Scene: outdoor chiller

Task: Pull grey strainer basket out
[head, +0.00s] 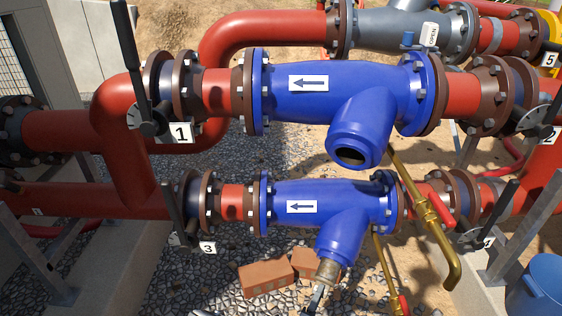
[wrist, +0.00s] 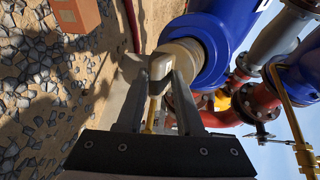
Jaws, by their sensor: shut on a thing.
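The strainer basket (head: 328,271), grey-beige here, shows at the open lower end of the lower blue strainer's (head: 338,240) slanted branch. In the wrist view the basket (wrist: 184,52) is a round pale body at the mouth of the blue branch (wrist: 222,35). Its inner part is hidden inside the branch; I cannot tell how far in it sits. My gripper (head: 319,292) is below the branch, mostly cut off by the picture's bottom edge. In the wrist view my gripper (wrist: 167,82) is shut on the basket's narrow outer end.
The upper blue strainer (head: 340,90) has an open, dark branch mouth. Brass drain pipes (head: 437,220) hang right of the branches. Bricks (head: 266,278) lie on the gravel left of my gripper. A blue bucket (head: 543,285) stands at the lower right. Levers (head: 172,212) flank the pipes.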

